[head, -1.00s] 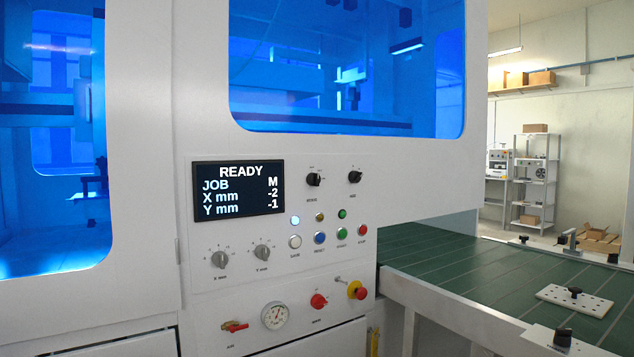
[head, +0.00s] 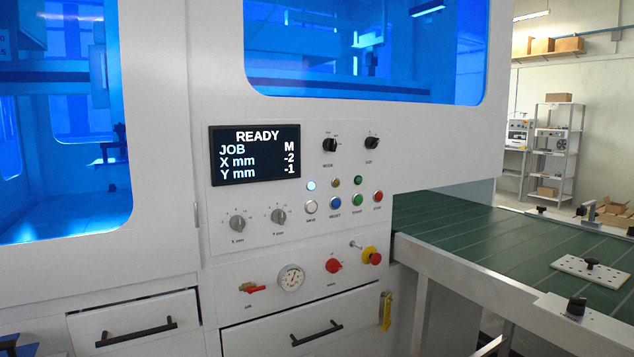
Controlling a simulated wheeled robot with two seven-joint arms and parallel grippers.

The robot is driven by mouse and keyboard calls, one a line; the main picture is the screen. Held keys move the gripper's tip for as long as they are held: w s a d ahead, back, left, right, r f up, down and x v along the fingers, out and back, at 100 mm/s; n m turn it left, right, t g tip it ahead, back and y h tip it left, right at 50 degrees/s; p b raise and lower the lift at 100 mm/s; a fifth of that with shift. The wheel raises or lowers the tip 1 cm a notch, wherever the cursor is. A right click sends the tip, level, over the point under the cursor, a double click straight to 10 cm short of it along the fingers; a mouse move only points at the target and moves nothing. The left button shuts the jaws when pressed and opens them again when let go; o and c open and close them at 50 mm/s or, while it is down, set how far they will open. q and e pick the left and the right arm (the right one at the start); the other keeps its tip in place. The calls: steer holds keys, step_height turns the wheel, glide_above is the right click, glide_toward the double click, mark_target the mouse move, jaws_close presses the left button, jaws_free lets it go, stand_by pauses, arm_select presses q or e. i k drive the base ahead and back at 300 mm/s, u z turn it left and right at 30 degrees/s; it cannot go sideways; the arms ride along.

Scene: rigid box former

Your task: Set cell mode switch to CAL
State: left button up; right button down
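The control panel (head: 262,215) is on the white machine front, in the middle of the head view. A black rotary knob (head: 330,145) right of the display has a small label below that seems to read MODE. Tiny position marks sit above it, too small to read, so I cannot tell which position it points to. A second black rotary knob (head: 372,143) is to its right, with an unclear label. The display (head: 255,154) reads READY, JOB M, X mm -2, Y mm -1. Neither gripper shows clearly in the view.
A drawer (head: 135,325) sits low left. A green conveyor (head: 470,235) extends right.

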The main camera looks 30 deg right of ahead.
mark_target(330, 145)
steer(key=u, duration=0.55)
steer(key=k, duration=0.65)
steer(key=u, duration=0.25)
steer(key=i, duration=1.5)
steer(key=z, duration=0.9)
